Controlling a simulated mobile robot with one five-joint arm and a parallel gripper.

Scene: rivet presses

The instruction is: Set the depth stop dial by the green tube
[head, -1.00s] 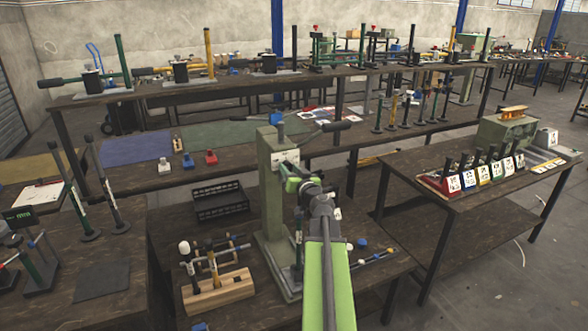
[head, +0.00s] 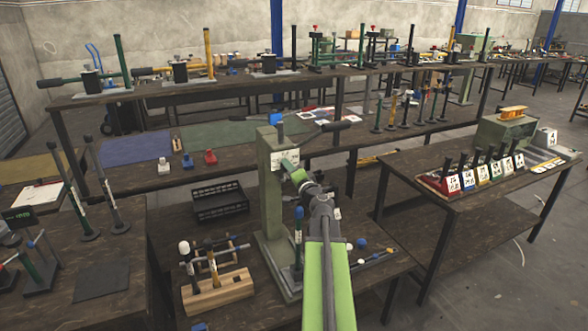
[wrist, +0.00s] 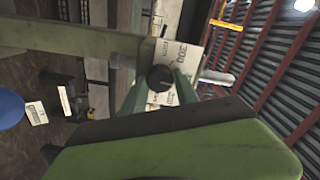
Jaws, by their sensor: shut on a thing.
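The green press (head: 268,195) stands on the near table with a white marked plate (head: 277,163) on its upper column. My gripper (head: 291,158) is at this plate. In the wrist view the depth stop dial, a round black knob (wrist: 160,77), sits between my green fingers, which are shut on it. The white plate (wrist: 186,50) behind the knob carries printed marks, partly hidden and too small to read surely. A dark green tube (head: 42,268) stands in a black stand at the left; whether it is the task's tube I cannot tell.
A wooden block with tools (head: 218,292) and a black crate (head: 220,202) stand left of the press. A blue-topped tool (head: 298,214) stands close beside my arm. A right table holds a row of numbered cards (head: 483,176). Open floor lies between the tables.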

